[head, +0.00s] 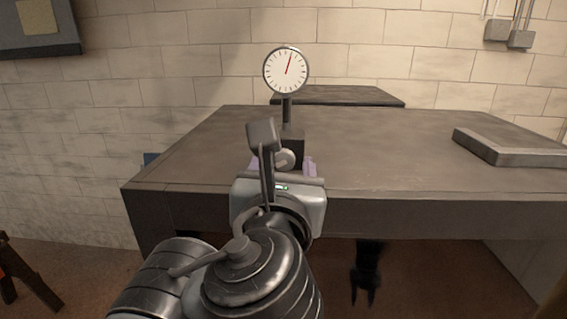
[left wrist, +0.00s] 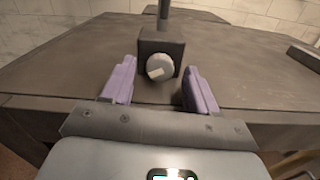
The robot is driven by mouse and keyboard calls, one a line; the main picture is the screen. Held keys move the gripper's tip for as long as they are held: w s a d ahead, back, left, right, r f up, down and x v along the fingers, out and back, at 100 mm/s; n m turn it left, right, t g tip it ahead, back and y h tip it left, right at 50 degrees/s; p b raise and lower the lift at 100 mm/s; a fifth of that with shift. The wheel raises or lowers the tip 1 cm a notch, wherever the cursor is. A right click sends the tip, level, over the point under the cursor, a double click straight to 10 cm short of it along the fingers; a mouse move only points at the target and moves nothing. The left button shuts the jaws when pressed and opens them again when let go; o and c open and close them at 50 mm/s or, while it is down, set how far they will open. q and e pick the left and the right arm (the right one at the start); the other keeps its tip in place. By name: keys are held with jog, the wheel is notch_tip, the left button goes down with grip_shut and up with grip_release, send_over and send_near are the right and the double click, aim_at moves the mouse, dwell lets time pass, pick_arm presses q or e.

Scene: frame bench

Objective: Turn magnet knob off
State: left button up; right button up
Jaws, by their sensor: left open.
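The magnet knob (head: 285,159) is a round pale knob on the front of a dark block-shaped base (head: 293,145) on the bench. In the left wrist view the knob (left wrist: 160,67) carries a lighter mark on its lower left face. The base (left wrist: 174,43) stands behind it. A post rises from the base to a white dial gauge (head: 286,70) with a red needle. My left gripper (head: 282,166) is open, with its purple fingers on either side of the knob and visible gaps to it. No finger appears to touch the knob. My right gripper is not clearly seen.
The dark bench (head: 390,150) is mostly clear around the base. A flat dark slab (head: 510,148) lies at its right, and a raised dark plate (head: 340,96) is at the back. A black shape (head: 366,272) shows below the bench; I cannot tell what it is.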

pick_arm(q)
jog(key=shift+w, duration=0.35)
jog(key=c, duration=1)
jog(key=n, duration=0.4)
jog(key=shift+b, duration=0.4)
jog(key=shift+c, duration=0.2)
jog(key=o, duration=1)
jog(key=shift+o, duration=0.2)
jog(key=shift+s, duration=0.5)
jog(key=s+b, duration=0.1)
jog(key=s, duration=0.8)
jog(key=shift+s+a, duration=0.3)
jog(key=shift+s, duration=0.1)
